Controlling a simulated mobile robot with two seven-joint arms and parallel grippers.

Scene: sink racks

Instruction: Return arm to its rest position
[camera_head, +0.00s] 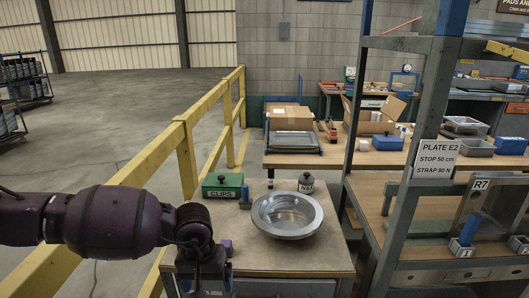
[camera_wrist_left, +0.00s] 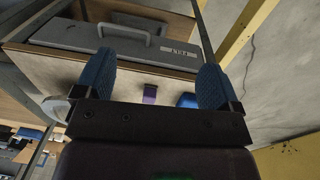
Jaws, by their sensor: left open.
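My left arm comes in from the left in the head view, dark purple and bent downward at the wrist, at the near left corner of a work table (camera_head: 262,250). In the left wrist view my left gripper (camera_wrist_left: 155,68) has its two blue fingers spread wide with nothing between them. Beyond them is a grey drawer front (camera_wrist_left: 110,42) with a handle. The fingertips are hidden in the head view. My right gripper is not in view.
On the table are a round metal dish (camera_head: 287,215), a green CLIPS box (camera_head: 221,187), a dark lidded pot (camera_head: 306,183) and a small purple block (camera_head: 226,248) close by my wrist. A yellow railing (camera_head: 150,158) runs at left; a metal rack (camera_head: 405,150) stands right.

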